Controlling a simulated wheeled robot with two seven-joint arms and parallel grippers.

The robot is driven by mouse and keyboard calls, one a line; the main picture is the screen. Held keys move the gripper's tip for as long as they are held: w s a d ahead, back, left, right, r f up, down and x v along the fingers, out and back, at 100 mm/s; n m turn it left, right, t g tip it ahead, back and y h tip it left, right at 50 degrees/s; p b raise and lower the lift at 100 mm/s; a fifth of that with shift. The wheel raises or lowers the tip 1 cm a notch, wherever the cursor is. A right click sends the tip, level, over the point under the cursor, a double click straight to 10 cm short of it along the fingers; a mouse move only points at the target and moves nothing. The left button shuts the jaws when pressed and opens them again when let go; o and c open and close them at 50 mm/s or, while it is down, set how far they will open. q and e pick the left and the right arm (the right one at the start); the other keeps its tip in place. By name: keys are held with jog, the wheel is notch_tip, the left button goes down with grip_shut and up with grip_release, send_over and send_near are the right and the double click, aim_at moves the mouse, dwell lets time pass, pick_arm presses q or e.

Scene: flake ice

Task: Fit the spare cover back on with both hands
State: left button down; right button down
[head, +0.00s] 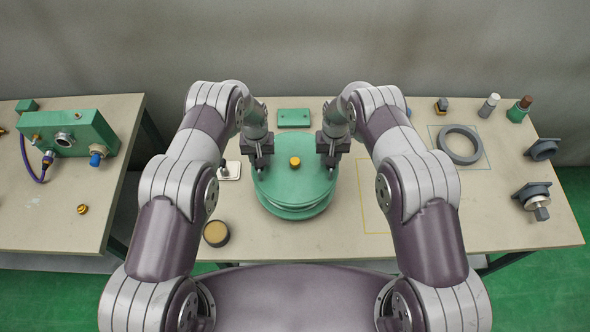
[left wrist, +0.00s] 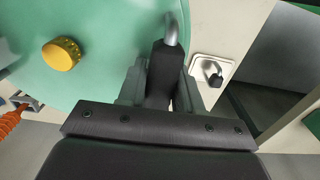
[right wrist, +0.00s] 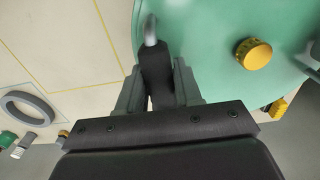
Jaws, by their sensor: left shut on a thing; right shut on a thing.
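The round green cover (head: 290,188) with a gold knob (head: 295,161) at its middle is in front of me on the bench. It lies over a green round body (head: 297,214), whose layered edge shows below it at the near side. I cannot tell whether the cover is fully seated. My left gripper (head: 261,165) is shut on a dark handle with a metal bend (left wrist: 170,30) at the cover's left side. My right gripper (head: 330,160) is shut on a matching handle (right wrist: 150,30) at the right side. The knob also shows in both wrist views (left wrist: 61,53) (right wrist: 253,53).
A yellow-outlined empty area (head: 375,232) lies right of the cover. A grey ring (head: 477,158) and small parts stand farther right. A round tan-topped can (head: 216,233) is at the near left, a green block (head: 293,117) behind. A second bench (head: 45,215) is at left.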

pick_arm(q)
jog(key=shift+r, duration=0.1)
pick_arm(e)
jog(key=shift+r, duration=0.1)
